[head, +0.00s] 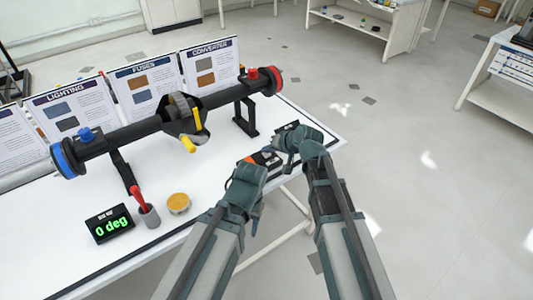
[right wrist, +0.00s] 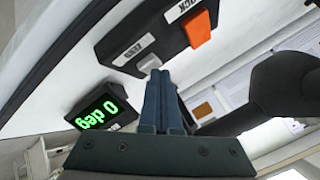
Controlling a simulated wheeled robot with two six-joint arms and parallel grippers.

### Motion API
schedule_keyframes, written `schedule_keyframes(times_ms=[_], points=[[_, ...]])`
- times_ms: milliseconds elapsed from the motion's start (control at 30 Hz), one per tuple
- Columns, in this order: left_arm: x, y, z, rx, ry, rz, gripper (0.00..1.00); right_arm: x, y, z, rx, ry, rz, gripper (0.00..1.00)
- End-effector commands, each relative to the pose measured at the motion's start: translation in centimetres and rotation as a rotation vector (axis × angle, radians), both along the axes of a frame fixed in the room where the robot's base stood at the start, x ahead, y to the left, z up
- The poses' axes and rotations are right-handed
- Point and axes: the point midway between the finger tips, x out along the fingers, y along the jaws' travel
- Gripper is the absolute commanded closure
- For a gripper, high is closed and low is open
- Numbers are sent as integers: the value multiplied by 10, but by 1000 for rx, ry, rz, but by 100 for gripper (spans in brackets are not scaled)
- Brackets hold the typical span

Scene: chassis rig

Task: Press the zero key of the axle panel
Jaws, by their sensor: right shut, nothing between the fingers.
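The axle panel (right wrist: 170,35) is a dark box on the white table, seen close up in the right wrist view. Its grey zero key (right wrist: 149,63) lies beside the label ZERO, and an orange key (right wrist: 201,28) lies beside the other label, LOCK. My right gripper (right wrist: 158,76) is shut and empty, with its fingertips right by the zero key; I cannot tell whether they touch it. In the head view the panel (head: 268,158) is partly hidden by my arms. My left gripper (head: 256,213) is low beside the table edge, its fingers unclear. The display (head: 110,223) reads 0 deg.
The long axle (head: 135,130) with blue and red ends rests on stands behind the panel. Printed boards (head: 145,85) line the back edge.

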Motion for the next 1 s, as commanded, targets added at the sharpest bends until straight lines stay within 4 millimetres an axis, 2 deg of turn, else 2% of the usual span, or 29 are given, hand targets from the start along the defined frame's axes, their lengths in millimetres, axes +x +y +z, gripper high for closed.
schedule_keyframes(times_ms=[367, 767, 1000], points=[[0, 0, -1, 0, 0, 0, 50, 0, 0, -1, 0, 1, 1, 100], [0, 0, 17, 0, 0, 0, 50, 0, 0, 17, 0, 1, 1, 100], [0, 0, 16, 0, 0, 0, 50, 0, 0, 16, 0, 0, 0, 100]])
